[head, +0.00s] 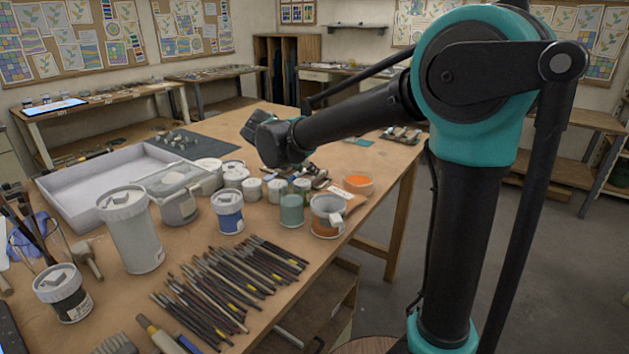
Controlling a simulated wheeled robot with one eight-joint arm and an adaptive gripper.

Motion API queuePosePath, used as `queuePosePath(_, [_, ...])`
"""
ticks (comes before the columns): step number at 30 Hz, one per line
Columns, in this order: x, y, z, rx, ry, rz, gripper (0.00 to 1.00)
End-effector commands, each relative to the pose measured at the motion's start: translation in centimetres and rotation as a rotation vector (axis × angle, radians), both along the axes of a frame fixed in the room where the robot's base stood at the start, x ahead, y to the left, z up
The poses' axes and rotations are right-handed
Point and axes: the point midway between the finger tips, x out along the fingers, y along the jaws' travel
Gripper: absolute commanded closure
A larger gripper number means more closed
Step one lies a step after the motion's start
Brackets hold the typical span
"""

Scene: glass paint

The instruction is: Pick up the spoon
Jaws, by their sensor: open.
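I cannot make out a spoon for sure; it may be among the small, cluttered items behind the jars or hidden by my arm. My gripper (257,128) is at the end of my arm, above the far middle of the wooden table (330,235). It is small and dark in the head view, seen partly from behind, and looks open. No held thing shows at it. Several small jars and a pile of small dark items (313,176) lie below and to the right of it.
Several paint jars stand mid-table, with a tall white container (132,230) and an orange-stained cup (327,215). Many brushes (235,285) lie in front. A large white tray (95,192) is at left. Bare tabletop shows beyond my gripper and along the right edge.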

Motion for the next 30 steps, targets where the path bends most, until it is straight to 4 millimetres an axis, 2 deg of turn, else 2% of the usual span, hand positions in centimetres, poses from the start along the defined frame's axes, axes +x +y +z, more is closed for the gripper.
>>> queuePosePath(4, [1.0, -1.1, -1.8, 0.001, 0.000, -0.002, 0.57])
queuePosePath(9, [2.1, -1.8, -3.1, 0.001, 0.000, -0.002, 0.57])
queuePosePath(18, [2.3, -1.9, -3.4, 0.000, 0.000, 0.000, 0.58])
queuePosePath(28, [2.3, -1.9, -3.3, 0.000, 0.000, 0.000, 0.99])
queuePosePath(30, [2.3, -1.9, -3.3, 0.000, 0.000, 0.000, 1.00])
